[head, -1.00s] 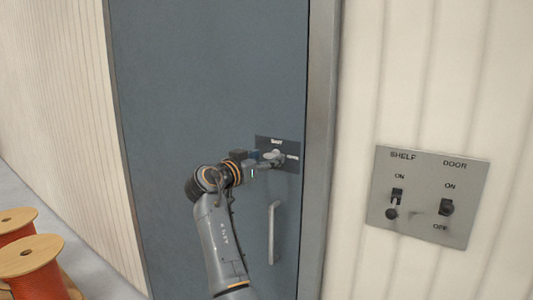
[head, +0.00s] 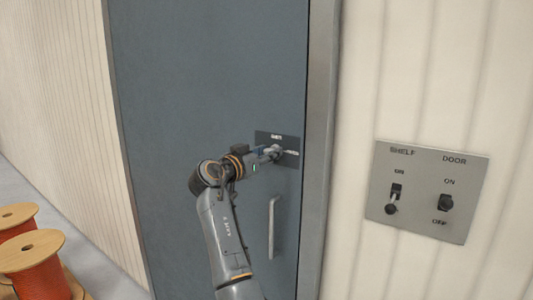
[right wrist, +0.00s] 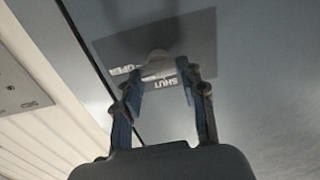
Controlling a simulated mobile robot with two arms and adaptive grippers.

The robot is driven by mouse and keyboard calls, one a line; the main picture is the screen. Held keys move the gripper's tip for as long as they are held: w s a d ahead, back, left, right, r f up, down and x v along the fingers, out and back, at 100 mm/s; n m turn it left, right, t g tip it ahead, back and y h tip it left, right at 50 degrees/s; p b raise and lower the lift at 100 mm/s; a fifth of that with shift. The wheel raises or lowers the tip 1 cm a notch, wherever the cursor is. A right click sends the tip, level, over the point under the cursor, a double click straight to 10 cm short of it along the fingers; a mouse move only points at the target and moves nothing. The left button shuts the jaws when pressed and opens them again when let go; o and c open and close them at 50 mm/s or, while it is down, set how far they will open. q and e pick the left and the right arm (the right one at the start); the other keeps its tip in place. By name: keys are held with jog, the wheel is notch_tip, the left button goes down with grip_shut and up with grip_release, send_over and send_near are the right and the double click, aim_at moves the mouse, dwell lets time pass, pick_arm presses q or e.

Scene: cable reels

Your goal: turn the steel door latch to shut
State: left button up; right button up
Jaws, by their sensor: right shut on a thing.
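The steel door latch (head: 274,152) sits on a dark plate (head: 290,139) on the blue-grey door. The plate carries a SHUT label at its top and another label at its right side. My right gripper (head: 268,153) comes from the left and is shut on the latch. In the right wrist view, the fingers of my right gripper (right wrist: 165,82) stand either side of the latch, whose pale round hub (right wrist: 158,57) shows in front of the plate (right wrist: 200,40). The gripper hides much of the latch, so I cannot tell its exact angle. My left gripper is not in view.
A vertical door handle (head: 272,226) is below the latch, close to my right arm. The grey door frame (head: 320,150) runs along the right. A switch panel (head: 420,225) marked SHELF and DOOR is on the wall. Orange cable reels (head: 38,268) stand at lower left.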

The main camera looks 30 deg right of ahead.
jog(key=n+p, duration=0.1)
jog(key=n, duration=0.3)
jog(key=shift+w+n, duration=0.1)
jog(key=shift+n, duration=0.2)
jog(key=n+p, duration=0.2)
jog(key=n, duration=0.2)
jog(key=n+p, duration=0.3)
jog(key=n, duration=0.2)
jog(key=shift+w+a+n+p, duration=0.1)
jog(key=shift+n+p, duration=0.25)
jog(key=shift+n, duration=0.05)
jog(key=shift+f+n+p, duration=0.15)
jog(key=shift+n+p, duration=0.9)
jog(key=shift+n, duration=0.45)
jog(key=o, duration=1.2)
jog(key=shift+f, duration=0.1)
jog(key=shift+c, duration=0.2)
